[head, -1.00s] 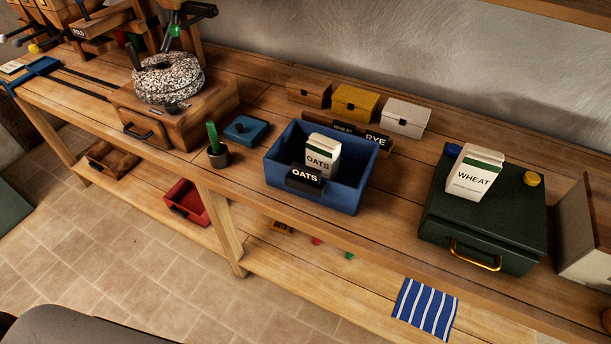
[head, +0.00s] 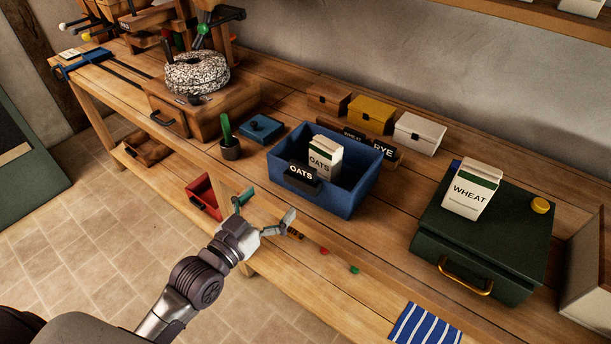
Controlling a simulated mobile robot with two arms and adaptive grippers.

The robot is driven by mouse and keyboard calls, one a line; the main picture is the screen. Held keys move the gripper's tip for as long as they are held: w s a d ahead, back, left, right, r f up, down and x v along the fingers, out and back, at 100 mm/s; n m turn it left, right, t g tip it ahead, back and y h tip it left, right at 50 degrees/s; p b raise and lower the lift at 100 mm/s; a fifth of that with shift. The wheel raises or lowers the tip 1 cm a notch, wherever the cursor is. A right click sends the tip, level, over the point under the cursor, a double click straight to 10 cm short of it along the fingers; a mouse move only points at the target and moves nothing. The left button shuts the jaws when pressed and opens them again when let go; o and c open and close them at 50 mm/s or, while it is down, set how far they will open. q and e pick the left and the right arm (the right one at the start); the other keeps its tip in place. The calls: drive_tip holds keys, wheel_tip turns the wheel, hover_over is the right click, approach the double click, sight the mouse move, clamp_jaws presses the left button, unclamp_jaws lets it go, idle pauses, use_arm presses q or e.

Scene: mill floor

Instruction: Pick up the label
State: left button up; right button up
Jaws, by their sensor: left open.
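Several black labels with white lettering are in the head view. The OATS label (head: 303,176) is at the front of the blue bin (head: 357,199). The RYE label (head: 384,149) and the WHEAT label (head: 353,134) are on a wooden holder behind the bin. My right gripper is not in view.
An OATS carton (head: 325,158) stands in the blue bin. A WHEAT carton (head: 470,190) stands on a dark green box (head: 490,245). A cactus pot (head: 229,147) and a stone mill (head: 196,73) are to the left.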

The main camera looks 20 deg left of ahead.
sight(301, 168)
use_arm(q)
drive_tip(key=p+x, duration=0.1)
drive_tip(key=x, duration=0.5)
drive_tip(key=shift+w, duration=0.3)
drive_tip(key=shift+w+d, duration=0.15)
drive_tip(key=shift+w, duration=0.3)
drive_tip(key=p+x, duration=0.1)
drive_tip(key=x, duration=0.3)
drive_tip(key=shift+w+d+r+p, duration=0.15)
drive_tip(key=shift+w+p, duration=0.05)
drive_tip(key=shift+p, duration=0.1)
drive_tip(key=shift+w+d, duration=0.1)
drive_tip(key=shift+w, duration=0.15)
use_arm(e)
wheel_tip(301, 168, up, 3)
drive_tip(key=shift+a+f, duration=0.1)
use_arm(q)
drive_tip(key=shift+s, duration=0.1)
drive_tip(key=shift+c, duration=0.3)
drive_tip(key=c, duration=1.1)
drive_tip(key=shift+c, duration=0.3)
